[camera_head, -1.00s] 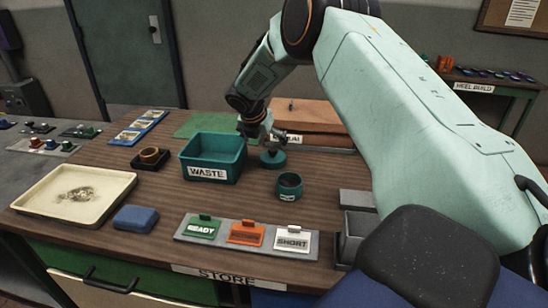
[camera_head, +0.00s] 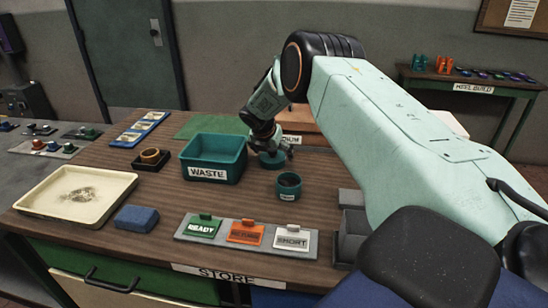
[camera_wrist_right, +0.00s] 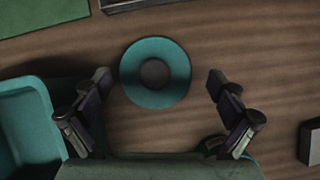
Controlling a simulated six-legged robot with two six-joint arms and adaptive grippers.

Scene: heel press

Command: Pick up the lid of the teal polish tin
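The teal lid (camera_wrist_right: 155,73) is a round disc with a dark round middle in the right wrist view. It lies on the wooden bench; in the head view the lid (camera_head: 273,161) is partly covered by my right gripper (camera_head: 272,149). My right gripper (camera_wrist_right: 159,84) is open, with one finger on either side of the lid's near part and gaps at both sides. The open teal tin (camera_head: 289,187) stands upright on the bench, nearer than the lid and a little right. My left gripper is not in view.
The teal WASTE bin (camera_head: 213,172) stands close left of the lid and gripper. A cream tray (camera_head: 115,191), blue block (camera_head: 136,218) and grey tag strip (camera_head: 187,230) lie nearer. Grey metal blocks (camera_head: 350,222) stand right of the tin. Bare bench surrounds the tin.

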